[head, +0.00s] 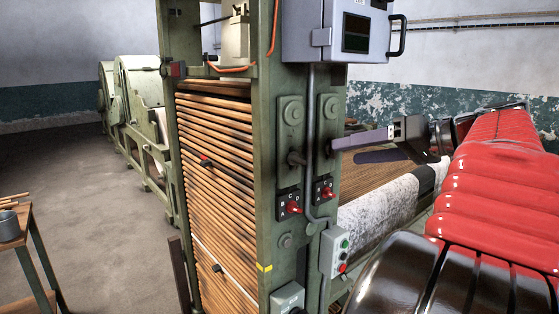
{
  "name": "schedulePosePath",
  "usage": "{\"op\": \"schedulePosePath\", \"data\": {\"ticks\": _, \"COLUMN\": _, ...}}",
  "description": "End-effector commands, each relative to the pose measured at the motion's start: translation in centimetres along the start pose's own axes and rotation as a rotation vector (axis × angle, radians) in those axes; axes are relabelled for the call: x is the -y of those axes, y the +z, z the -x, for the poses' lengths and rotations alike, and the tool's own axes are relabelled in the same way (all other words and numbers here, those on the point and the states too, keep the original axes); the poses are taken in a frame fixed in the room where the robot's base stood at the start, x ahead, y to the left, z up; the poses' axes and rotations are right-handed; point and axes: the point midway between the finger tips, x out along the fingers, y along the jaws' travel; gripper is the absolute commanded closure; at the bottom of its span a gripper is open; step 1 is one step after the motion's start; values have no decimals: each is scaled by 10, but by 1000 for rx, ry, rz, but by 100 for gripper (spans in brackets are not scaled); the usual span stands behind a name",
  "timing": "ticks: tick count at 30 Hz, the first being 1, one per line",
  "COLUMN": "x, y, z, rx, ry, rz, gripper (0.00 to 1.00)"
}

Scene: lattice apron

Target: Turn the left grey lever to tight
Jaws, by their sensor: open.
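A green machine frame (265,150) stands in the middle. Its front face carries two side-by-side columns of fittings. The left column has a grey-green plate with a round boss (292,111), a dark stub (296,158) below it and a red knob (293,207) on a lettered black plate. The right column has a similar boss (331,107) and red knob (326,192). I cannot tell which fitting is the left grey lever, and no "tight" mark is readable. My gripper (345,151) is open and empty, pointing left, its tip close to the right column.
A grey control box (338,30) overhangs the fittings, with a grey pipe (311,130) running down between the columns. A button box (334,252) sits low on the right. Wooden rods (215,170) fill the frame's left side. The floor (85,200) at left is clear beside a small table (22,245).

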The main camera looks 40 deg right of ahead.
Motion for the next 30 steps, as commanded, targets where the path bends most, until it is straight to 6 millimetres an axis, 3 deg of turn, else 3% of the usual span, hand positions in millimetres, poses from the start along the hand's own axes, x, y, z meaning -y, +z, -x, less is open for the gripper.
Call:
{"op": "schedulePosePath", "data": {"ticks": 8, "x": 1, "y": 0, "z": -3, "rx": 3, "ry": -1, "rz": 1, "gripper": 39}}
{"op": "schedulePosePath", "data": {"ticks": 14, "x": 2, "y": 0, "z": -16, "rx": 5, "ry": -4, "rz": 2, "gripper": 39}}
{"op": "schedulePosePath", "data": {"ticks": 30, "x": 2, "y": 1, "z": -88, "rx": 6, "ry": -5, "rz": 2, "gripper": 39}}
